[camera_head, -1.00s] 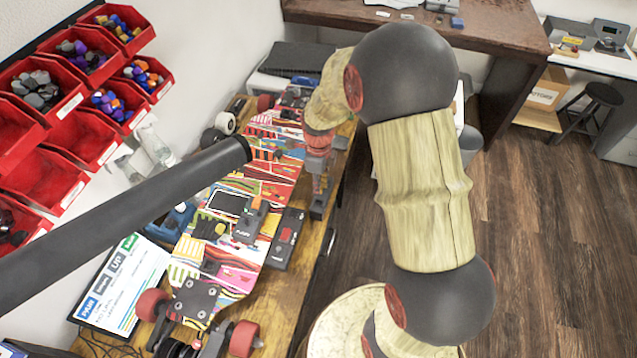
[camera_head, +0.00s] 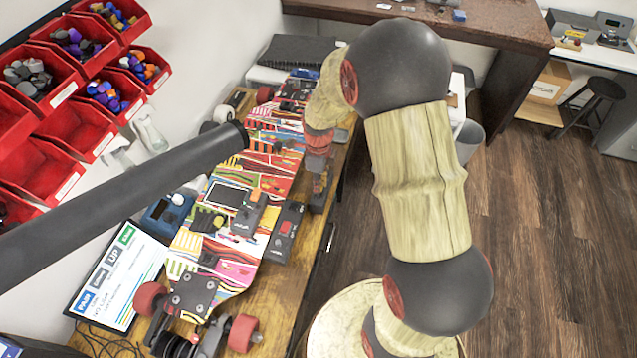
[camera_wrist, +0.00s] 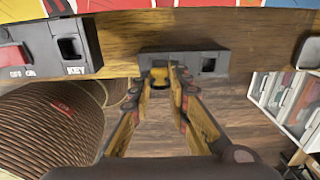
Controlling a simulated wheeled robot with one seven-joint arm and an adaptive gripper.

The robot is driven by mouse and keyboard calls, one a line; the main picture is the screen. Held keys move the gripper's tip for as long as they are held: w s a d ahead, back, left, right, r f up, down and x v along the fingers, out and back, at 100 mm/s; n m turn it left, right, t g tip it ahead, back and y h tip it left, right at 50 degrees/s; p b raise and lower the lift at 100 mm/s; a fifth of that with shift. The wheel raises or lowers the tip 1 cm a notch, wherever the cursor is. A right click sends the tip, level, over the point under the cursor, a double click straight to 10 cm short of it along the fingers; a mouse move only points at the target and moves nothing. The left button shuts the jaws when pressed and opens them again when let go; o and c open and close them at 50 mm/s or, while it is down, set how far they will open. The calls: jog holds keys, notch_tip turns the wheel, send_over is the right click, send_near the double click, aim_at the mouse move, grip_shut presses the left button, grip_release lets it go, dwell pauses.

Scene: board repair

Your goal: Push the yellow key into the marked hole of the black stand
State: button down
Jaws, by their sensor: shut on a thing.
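The yellow key (camera_wrist: 159,76) is between the fingertips of my gripper (camera_wrist: 170,76), which is shut on it. The key is at a dark block (camera_wrist: 228,62) on the table edge, with a square hole to the right. I cannot tell whether the key is still seated in that block. A black box marked KEY (camera_wrist: 50,60) with a dark square hole is at the left in the wrist view. In the head view this black stand (camera_head: 284,240) has a red switch and lies beside the skateboard. My gripper (camera_head: 319,190) is above it in the picture, at the table edge; the key is hidden there.
The colourful skateboard (camera_head: 240,265) fills most of the wooden table (camera_head: 280,290). A labelled panel (camera_head: 118,275) and red bins (camera_head: 75,130) are at the left. Open floor (camera_head: 540,250) lies to the right of the table.

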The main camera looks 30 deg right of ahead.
jog(key=shift+f+b, duration=0.45)
jog(key=shift+f, duration=1.25)
dwell(3.0)
jog(key=c, duration=1.6)
grip_release()
jog(key=shift+o, duration=0.6)
jog(key=shift+o, duration=0.8)
jog(key=shift+r, duration=0.15)
jog(key=shift+r+p, duration=0.35)
jog(key=shift+p, duration=0.05)
jog(key=shift+r+p, duration=0.85)
jog(key=shift+r, duration=0.2)
